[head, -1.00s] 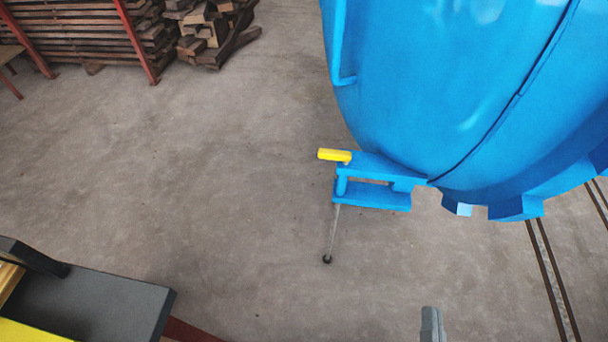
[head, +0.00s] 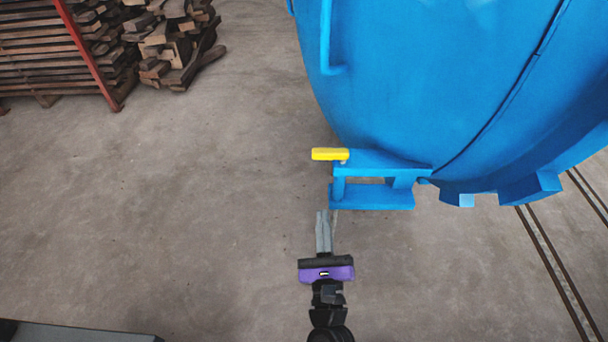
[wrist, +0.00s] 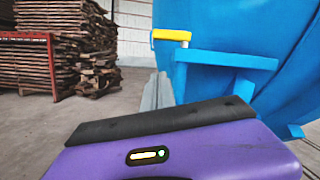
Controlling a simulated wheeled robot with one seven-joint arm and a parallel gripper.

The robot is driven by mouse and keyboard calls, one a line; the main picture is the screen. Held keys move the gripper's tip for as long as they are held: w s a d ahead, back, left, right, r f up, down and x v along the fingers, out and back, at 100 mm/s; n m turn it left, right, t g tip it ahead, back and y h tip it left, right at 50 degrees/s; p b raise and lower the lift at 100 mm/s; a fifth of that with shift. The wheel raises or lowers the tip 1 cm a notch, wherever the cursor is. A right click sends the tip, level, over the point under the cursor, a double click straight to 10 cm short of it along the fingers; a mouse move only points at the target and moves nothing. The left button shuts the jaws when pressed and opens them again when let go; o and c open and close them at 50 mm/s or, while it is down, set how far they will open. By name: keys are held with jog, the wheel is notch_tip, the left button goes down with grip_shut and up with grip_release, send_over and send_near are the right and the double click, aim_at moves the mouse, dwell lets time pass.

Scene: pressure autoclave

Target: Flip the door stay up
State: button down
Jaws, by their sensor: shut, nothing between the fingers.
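The door stay is on a blue bracket (head: 375,165) low on the big blue autoclave door (head: 420,80). Its yellow handle (head: 330,154) sticks out to the left at the bracket's top. In the wrist view the yellow handle (wrist: 171,36) and bracket (wrist: 227,62) stand beyond the grey fingers (wrist: 157,92).
Stacked timber (head: 175,40) and a red-framed wood rack (head: 60,50) stand at the back left. Rails (head: 555,270) run along the floor at right. A grey surface (head: 80,332) shows at the lower left. The concrete floor (head: 180,200) between is clear.

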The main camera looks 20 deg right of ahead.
jog(key=shift+s+d+f+m+h, duration=0.1)
jog(key=shift+d+f+m+h, duration=0.1)
jog(key=shift+m, duration=0.85)
jog(key=shift+s+d+f+m+h, duration=0.1)
jog(key=shift+d+f+m, duration=0.1)
jog(key=shift+m, duration=0.85)
jog(key=w+d+r+p, duration=0.1)
jog(key=w+d+r, duration=0.2)
jog(key=w+r, duration=0.3)
jog(key=shift+w+r+p, duration=0.25)
jog(key=shift+w+p, duration=0.15)
jog(key=shift+w, duration=1.2)
jog(key=shift+r, duration=0.1)
